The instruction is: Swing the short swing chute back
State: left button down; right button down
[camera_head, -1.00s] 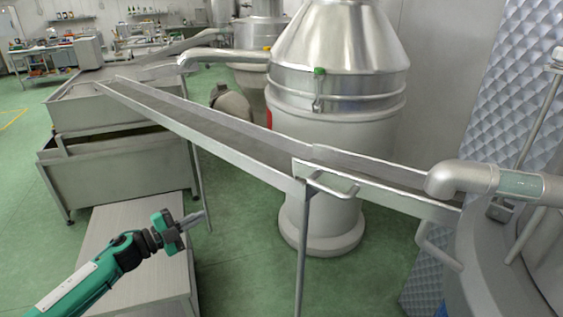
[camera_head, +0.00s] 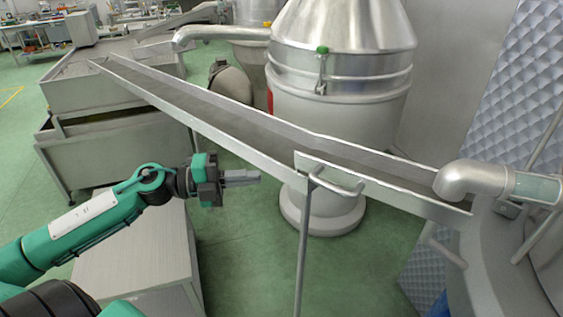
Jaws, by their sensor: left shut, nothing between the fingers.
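The short swing chute (camera_head: 395,192) is a grey metal trough on the right. Its near end meets the long chute (camera_head: 205,123) at a thin upright post (camera_head: 302,250), and its far end reaches the round vat's rim under a bent pipe. A bar handle (camera_head: 338,187) sticks out from its near side close to the post. My left gripper (camera_head: 255,177) is shut and empty. Its fingertips point right, left of the handle and apart from it in the picture, in front of the long chute. My right gripper is not in view.
A bent pipe (camera_head: 470,178) overhangs the chute's right end beside the vat (camera_head: 490,265). A large steel tank (camera_head: 340,105) stands behind the chutes. A low grey bench (camera_head: 135,262) is below my left arm. Green floor is clear around the post.

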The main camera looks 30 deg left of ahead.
aim_at(300, 165)
pick_arm(q)
jog(key=shift+w+d+r+p, duration=0.1)
jog(key=shift+w+d+p, duration=0.6)
jog(key=shift+w, duration=0.25)
jog(key=shift+w+d+r+p, duration=0.1)
jog(key=shift+w+d+p, duration=0.55)
jog(key=shift+w, duration=0.3)
jog(key=shift+w+d+p, duration=0.6)
jog(key=shift+w+d, duration=0.15)
jog(key=shift+w, duration=0.2)
jog(key=shift+w+d+f, duration=0.1)
jog(key=shift+w+f, duration=0.1)
jog(key=shift+w, duration=0.3)
